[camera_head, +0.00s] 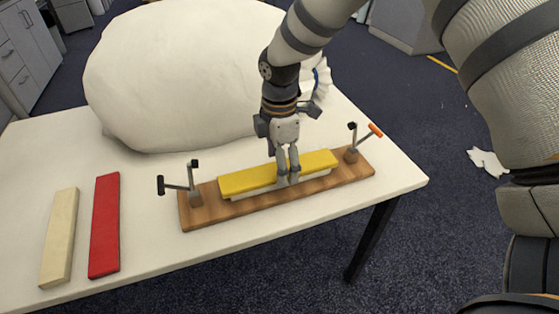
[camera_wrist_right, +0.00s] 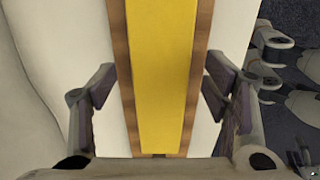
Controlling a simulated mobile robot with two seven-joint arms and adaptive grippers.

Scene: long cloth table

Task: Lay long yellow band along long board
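The long yellow band (camera_head: 250,180) lies lengthwise over a white strip (camera_head: 315,176) along the long brown wooden board (camera_head: 215,218). The board rests on the table, with a clamp-like fixture at each end. My right gripper (camera_head: 288,178) is low over the middle of the band, pointing down and hiding a small part of it. In the right wrist view, the yellow band (camera_wrist_right: 170,70) runs between the spread fingers of my right gripper (camera_wrist_right: 160,90), with gaps on both sides. It is open. My left gripper is not in view.
A red bar (camera_head: 105,225) and a cream bar (camera_head: 60,238) lie at the left on the white table (camera_head: 150,255). A large white bulky form (camera_head: 180,75) fills the back. The left fixture (camera_head: 193,190) and right fixture (camera_head: 352,150) stand up from the board.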

